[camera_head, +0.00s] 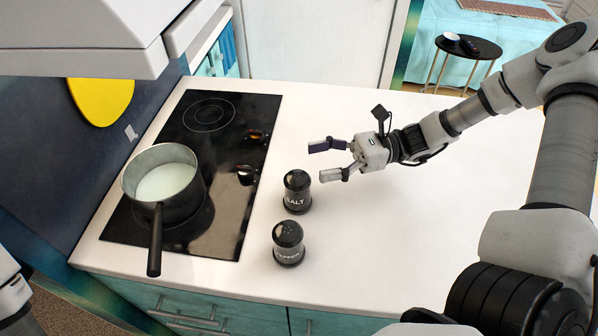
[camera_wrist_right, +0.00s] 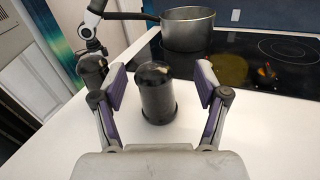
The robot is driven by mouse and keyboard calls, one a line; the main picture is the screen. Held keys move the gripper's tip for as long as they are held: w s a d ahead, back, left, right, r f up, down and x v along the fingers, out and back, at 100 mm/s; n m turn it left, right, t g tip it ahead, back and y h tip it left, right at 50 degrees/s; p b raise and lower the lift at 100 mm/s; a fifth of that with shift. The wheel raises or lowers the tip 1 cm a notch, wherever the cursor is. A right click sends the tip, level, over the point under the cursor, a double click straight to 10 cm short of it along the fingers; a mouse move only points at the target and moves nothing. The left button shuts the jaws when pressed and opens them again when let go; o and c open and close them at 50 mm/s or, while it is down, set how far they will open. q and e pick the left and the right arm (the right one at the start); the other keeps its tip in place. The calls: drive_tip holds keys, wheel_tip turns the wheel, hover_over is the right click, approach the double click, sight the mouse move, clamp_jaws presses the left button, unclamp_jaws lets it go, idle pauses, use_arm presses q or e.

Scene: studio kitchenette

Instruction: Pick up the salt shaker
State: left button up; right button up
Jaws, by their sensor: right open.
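The salt shaker (camera_head: 297,192) is a black cylinder with a domed lid and "SALT" lettering, upright on the white counter, right of the cooktop. My right gripper (camera_head: 324,160) is open and empty, just to the right of and behind the shaker in the head view. In the right wrist view the salt shaker (camera_wrist_right: 157,98) stands ahead, framed between the two spread fingers, with no visible contact. A similar black pepper shaker (camera_head: 288,244) stands nearer the counter's front edge; it shows partly hidden behind a finger in the wrist view (camera_wrist_right: 92,70). My left gripper is not clearly visible.
A pot (camera_head: 164,186) of pale liquid sits on the black cooktop (camera_head: 232,170), its handle pointing toward the front edge. A range hood (camera_head: 85,40) hangs above at the upper left. The counter (camera_head: 400,235) is clear to the right of the shakers.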

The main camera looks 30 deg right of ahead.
drive_tip(key=b, duration=0.1)
approach(286, 192)
drive_tip(key=shift+w+a+f, duration=0.15)
drive_tip(key=shift+a+f, duration=0.15)
drive_tip(key=shift+a, duration=0.3)
drive_tip(key=shift+w+a+f, duration=0.15)
drive_tip(key=shift+a+f, duration=0.1)
drive_tip(key=shift+a, duration=0.4)
drive_tip(key=shift+w+a+r, duration=0.1)
drive_tip(key=shift+w+a, duration=0.35)
drive_tip(key=shift+a, duration=0.05)
drive_tip(key=shift+w+a, duration=0.25)
drive_tip(key=p+x, duration=0.1)
drive_tip(key=x, duration=0.4)
drive_tip(key=shift+s+a, duration=0.15)
drive_tip(key=shift+a, duration=0.2)
drive_tip(key=shift+c, duration=0.3)
drive_tip(key=c, duration=1.1)
drive_tip(key=shift+c, duration=0.3)
